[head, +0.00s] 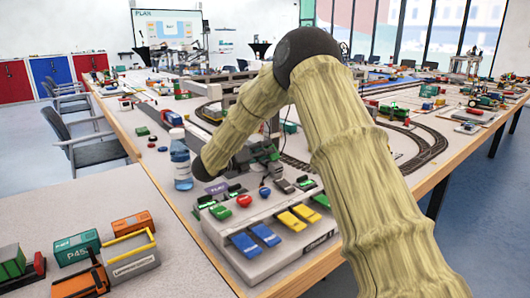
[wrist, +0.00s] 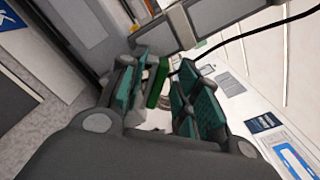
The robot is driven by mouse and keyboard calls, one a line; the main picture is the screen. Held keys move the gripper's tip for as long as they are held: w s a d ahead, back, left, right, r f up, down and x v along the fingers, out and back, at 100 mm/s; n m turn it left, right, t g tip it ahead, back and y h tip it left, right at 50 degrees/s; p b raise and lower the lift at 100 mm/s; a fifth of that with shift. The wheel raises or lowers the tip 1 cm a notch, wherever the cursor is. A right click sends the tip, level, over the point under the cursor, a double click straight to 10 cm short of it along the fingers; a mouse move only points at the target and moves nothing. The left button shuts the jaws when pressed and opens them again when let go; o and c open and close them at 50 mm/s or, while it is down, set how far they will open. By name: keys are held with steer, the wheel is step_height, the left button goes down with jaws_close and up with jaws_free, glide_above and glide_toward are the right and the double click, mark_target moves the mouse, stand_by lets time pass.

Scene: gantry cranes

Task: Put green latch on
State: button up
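My gripper (head: 262,160) is over the back of the control box (head: 285,255), in front of my arm's lower end. In the wrist view my gripper (wrist: 160,98) has its teal finger pads apart, with a gap between them. A small bright green piece (wrist: 158,82) shows upright in that gap, nearer the left pad. I cannot tell whether it touches the pad, or whether it is the latch. On the box are a green button (head: 220,212) at the left and another green button (head: 322,200) at the right. Part of the box's back is hidden by my gripper and arm.
A black cable (wrist: 250,32) crosses the wrist view. Toy rail track (head: 425,150) and wagons lie beyond.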

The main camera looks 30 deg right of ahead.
steer(key=shift+d, duration=0.25)
jaws_close()
steer(key=n+p, duration=0.1)
steer(key=n, duration=0.1)
steer(key=w+f+n+p, duration=0.1)
steer(key=n, duration=0.1)
steer(key=shift+w+a, duration=0.1)
steer(key=shift+w, duration=0.1)
steer(key=n+p, duration=0.1)
steer(key=f+n+p, duration=0.1)
steer(key=n, duration=0.1)
steer(key=shift+w+f, duration=0.15)
steer(key=shift+w, duration=0.15)
steer(key=shift+w+f+n+p, duration=0.1)
steer(key=shift+f+n+p, duration=0.45)
steer(key=shift+n, duration=0.45)
